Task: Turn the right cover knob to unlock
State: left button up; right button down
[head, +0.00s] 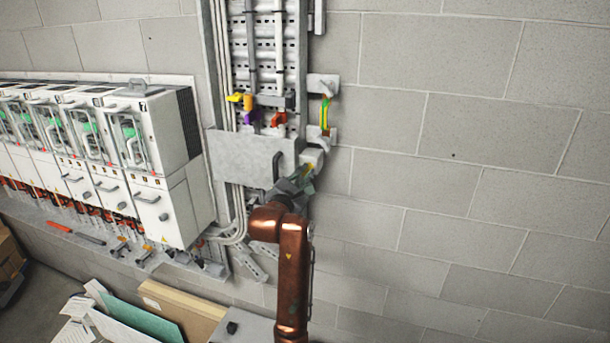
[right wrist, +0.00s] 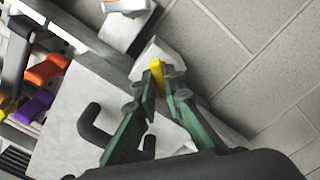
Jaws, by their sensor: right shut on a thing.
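The grey metal cover (head: 240,158) spans the front of the wall column; it also shows in the right wrist view (right wrist: 72,112) with a dark handle (right wrist: 92,122). The right cover knob (right wrist: 157,70) is yellow and sits on a light block at the cover's right end; only a small yellow part (head: 309,167) shows in the head view. My right gripper (right wrist: 160,90) has green fingers closed on the knob from both sides; in the head view it (head: 303,178) is at the cover's right end. The fingers hide part of the knob. My left gripper is not in view.
Orange (right wrist: 48,70) and purple (right wrist: 34,107) connectors sit above the cover. A green-yellow strap (head: 325,113) runs between brackets at the upper right. White drive cabinets (head: 160,205) stand left. Boxes (head: 190,308) lie below. The block wall at right is clear.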

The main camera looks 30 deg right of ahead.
jog(key=n, duration=0.3)
jog(key=shift+n, duration=0.4)
jog(key=shift+n+p, duration=0.45)
jog(key=shift+n, duration=1.35)
jog(key=c, duration=2)
grip_release()
jog(key=v, duration=1.2)
